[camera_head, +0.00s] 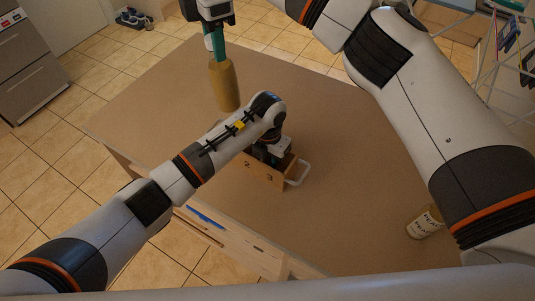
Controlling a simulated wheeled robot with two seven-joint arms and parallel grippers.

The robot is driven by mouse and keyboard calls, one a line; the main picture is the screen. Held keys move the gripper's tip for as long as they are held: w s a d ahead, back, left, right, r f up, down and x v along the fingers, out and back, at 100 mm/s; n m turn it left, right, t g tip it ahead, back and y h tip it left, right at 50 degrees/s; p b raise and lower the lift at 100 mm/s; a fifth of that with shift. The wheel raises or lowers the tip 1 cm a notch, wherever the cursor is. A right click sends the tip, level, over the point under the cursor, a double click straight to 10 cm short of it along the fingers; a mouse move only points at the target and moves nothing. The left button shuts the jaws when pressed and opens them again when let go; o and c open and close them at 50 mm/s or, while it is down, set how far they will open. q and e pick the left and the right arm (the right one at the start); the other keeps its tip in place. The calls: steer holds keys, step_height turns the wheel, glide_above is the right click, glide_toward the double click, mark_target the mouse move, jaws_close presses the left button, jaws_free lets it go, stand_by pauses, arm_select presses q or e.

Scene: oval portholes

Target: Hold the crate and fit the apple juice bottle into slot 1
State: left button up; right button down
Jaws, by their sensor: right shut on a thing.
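The apple juice bottle (224,84), golden-brown with a white cap, hangs roughly upright from my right gripper (215,45), whose green fingers are shut on it near the cap. It is on the far side of the crate, apart from it; its height over the table is hard to judge. The wooden crate (262,178) stands on the table, with the numbers 2 and 3 on its front and a white handle (299,174) at its right end. My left gripper (270,154) is at the crate; its fingers are hidden, so its opening cannot be told. My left forearm covers the slot 1 end.
A bottle with a pear label (424,223) stands at the right of the table (345,205), partly behind my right arm. A blue object (205,215) is at the table's front edge. A drying rack (507,50) stands at the far right. The table's middle right is clear.

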mark_target(223, 67)
arm_select(q)
jaws_close()
arm_select(e)
steer(key=f, duration=0.2)
steer(key=f+n, duration=0.1)
steer(key=f, duration=0.1)
steer(key=f+n, duration=0.1)
steer(key=f, duration=0.1)
steer(key=shift+w+d+y, duration=0.15)
steer(key=shift+d+y, duration=0.15)
steer(key=shift+d, duration=0.1)
steer(key=shift+f, duration=1.75)
